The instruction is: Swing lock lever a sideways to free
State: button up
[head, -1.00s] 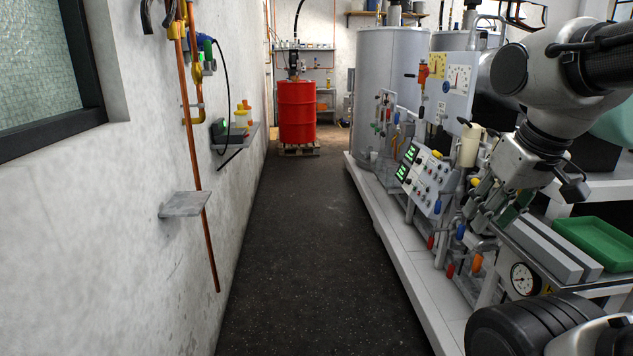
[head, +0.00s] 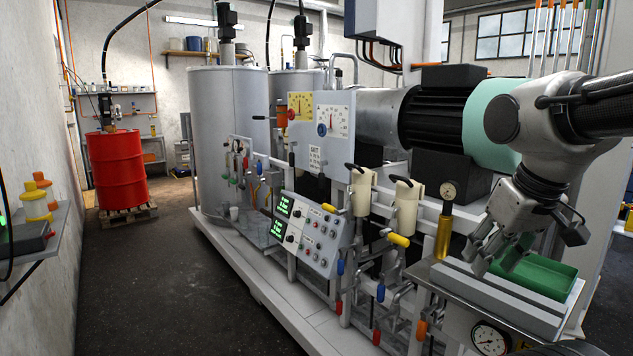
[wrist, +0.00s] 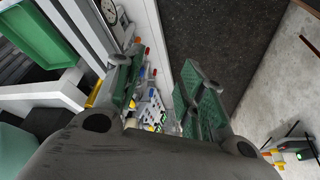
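Two cream cylinders with short black levers on top stand on the machine's white frame in the head view: a left lever (head: 352,167) and a right lever (head: 404,181). No readable letter shows which is lock lever a. My gripper (head: 485,258) is to their right, apart from both, near the green tray and grey bars. In the wrist view my gripper (wrist: 160,72) has its two green-padded fingers spread with nothing between them.
A green tray (head: 540,275) and grey bars (head: 500,298) lie beneath my gripper. A brass cylinder with a gauge (head: 445,230) stands between it and the levers. A control panel (head: 310,236) is further left. The dark floor (head: 190,285) is clear; a red drum (head: 117,170) stands behind.

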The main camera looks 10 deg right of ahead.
aim_at(322, 176)
jog(key=i+j, duration=0.1)
jog(key=i+j+u, duration=0.15)
jog(key=i, duration=0.35)
jog(key=i+j+u, duration=0.1)
jog(key=i, duration=0.4)
jog(key=j, duration=0.1)
